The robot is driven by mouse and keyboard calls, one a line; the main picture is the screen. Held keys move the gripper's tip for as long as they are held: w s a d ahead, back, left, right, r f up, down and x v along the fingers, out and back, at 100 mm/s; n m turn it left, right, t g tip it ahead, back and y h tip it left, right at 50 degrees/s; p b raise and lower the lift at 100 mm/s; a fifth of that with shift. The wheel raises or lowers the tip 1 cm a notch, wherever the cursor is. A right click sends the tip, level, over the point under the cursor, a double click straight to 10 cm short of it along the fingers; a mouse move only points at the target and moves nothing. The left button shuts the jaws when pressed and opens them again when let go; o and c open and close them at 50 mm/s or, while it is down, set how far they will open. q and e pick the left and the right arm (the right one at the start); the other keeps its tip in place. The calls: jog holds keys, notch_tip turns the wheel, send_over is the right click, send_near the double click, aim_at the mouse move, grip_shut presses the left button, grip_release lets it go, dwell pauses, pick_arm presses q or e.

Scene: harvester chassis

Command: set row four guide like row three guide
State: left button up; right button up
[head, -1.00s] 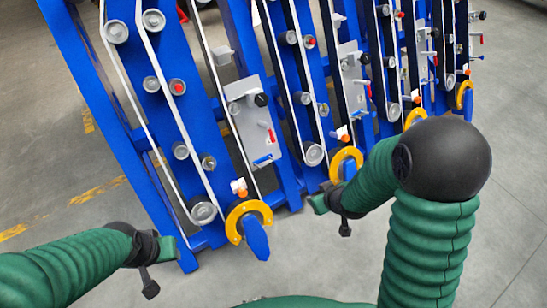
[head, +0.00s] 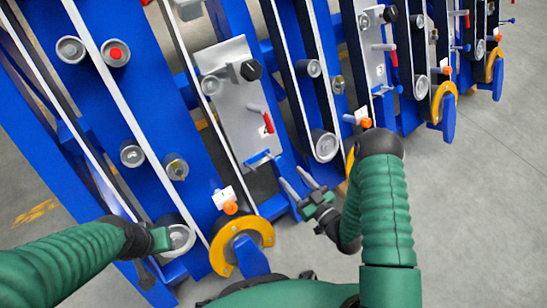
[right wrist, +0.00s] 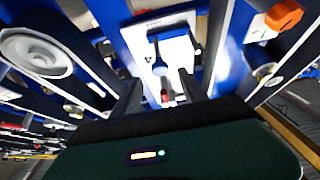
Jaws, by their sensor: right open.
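The nearest row carries a silver plate (head: 232,125) with a black knob (head: 251,70), a red-tipped handle (head: 268,122) and a blue lever (head: 260,158). The row to its right has a similar plate (head: 374,62), with its own blue lever (head: 388,90). Which part is the guide, and the row numbers, I cannot tell. My right gripper (head: 296,184) is open and empty, its fingers pointing up-left just below and right of the nearest blue lever. In the right wrist view its fingers (right wrist: 163,92) spread below a plate. My left gripper (head: 163,239) is by the lower roller; its jaws are unclear.
Below the nearest plate are an orange knob (head: 230,207) and a yellow half ring (head: 240,245) with a blue tip. More rows with yellow half rings (head: 443,98) recede right. My right arm partly hides the second row's ring. Grey floor (head: 480,210) is clear at right.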

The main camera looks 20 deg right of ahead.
aim_at(276, 158)
jog(key=b+x, duration=0.1)
jog(key=x, duration=0.4)
jog(key=b+x, duration=0.2)
jog(key=x, duration=0.2)
jog(key=shift+w+f, duration=0.25)
jog(key=shift+w, duration=0.15)
jog(key=shift+w+a+r, duration=0.15)
jog(key=shift+w+a, duration=0.15)
jog(key=shift+w, duration=0.2)
grip_shut()
